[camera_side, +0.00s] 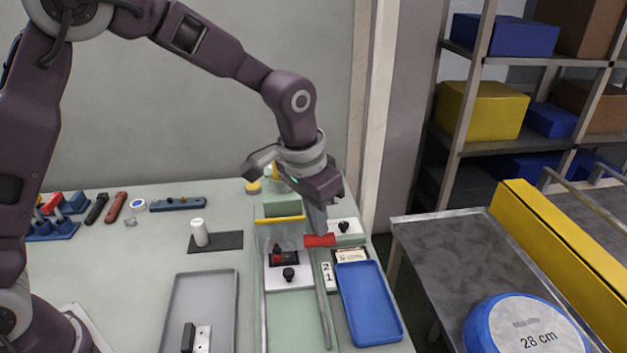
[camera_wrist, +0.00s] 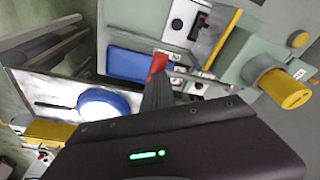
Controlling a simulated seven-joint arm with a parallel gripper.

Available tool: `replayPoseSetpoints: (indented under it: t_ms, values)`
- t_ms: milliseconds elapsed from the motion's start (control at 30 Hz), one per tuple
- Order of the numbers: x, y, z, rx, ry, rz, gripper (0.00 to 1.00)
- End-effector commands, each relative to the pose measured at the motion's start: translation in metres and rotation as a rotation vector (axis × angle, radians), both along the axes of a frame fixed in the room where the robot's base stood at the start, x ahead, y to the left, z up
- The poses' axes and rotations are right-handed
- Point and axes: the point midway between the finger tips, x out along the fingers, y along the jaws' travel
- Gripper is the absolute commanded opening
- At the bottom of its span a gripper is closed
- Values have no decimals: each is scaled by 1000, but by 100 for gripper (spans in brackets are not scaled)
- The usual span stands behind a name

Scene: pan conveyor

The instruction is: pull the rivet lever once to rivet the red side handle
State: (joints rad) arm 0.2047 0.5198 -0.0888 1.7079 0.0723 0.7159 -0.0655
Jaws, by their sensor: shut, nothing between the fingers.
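A red grip (camera_side: 320,240), which looks like the rivet lever's end, sits at the right side of the green press station (camera_side: 284,205). In the wrist view the red grip (camera_wrist: 158,64) lies right at my fingertips, with a grey rod running right from it. My gripper (camera_side: 319,230) points down and is shut, its fingertips against or just beside the grip; I cannot tell whether they touch. A small red and black part (camera_side: 285,258), perhaps the side handle, lies in the station behind a clear guard. The wrist view does not show it clearly.
A blue tray (camera_side: 370,303) lies right of the station, and a grey tray (camera_side: 177,320) left of it. A yellow bar (camera_side: 280,219) crosses the station. Number cards (camera_side: 327,275) read 2 and 1. A blue pan disc marked 28 cm (camera_side: 525,325) sits on the right-hand bench.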

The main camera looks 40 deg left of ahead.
Motion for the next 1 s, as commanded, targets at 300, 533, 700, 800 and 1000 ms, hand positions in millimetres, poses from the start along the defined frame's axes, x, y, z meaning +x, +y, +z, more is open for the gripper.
replayPoseSetpoints:
  t_ms: [300, 533, 700, 800, 1000]
  values:
    - [-1, 0, -3, 1, 3, 0, 0]
    - [-2, -2, -17, 1, 4, -1, 0]
    - [-3, -3, -22, 1, 2, -1, 0]
    - [-2, -3, -14, 0, -1, 0, 0]
    - [-2, -3, 8, 0, -1, 0, 0]
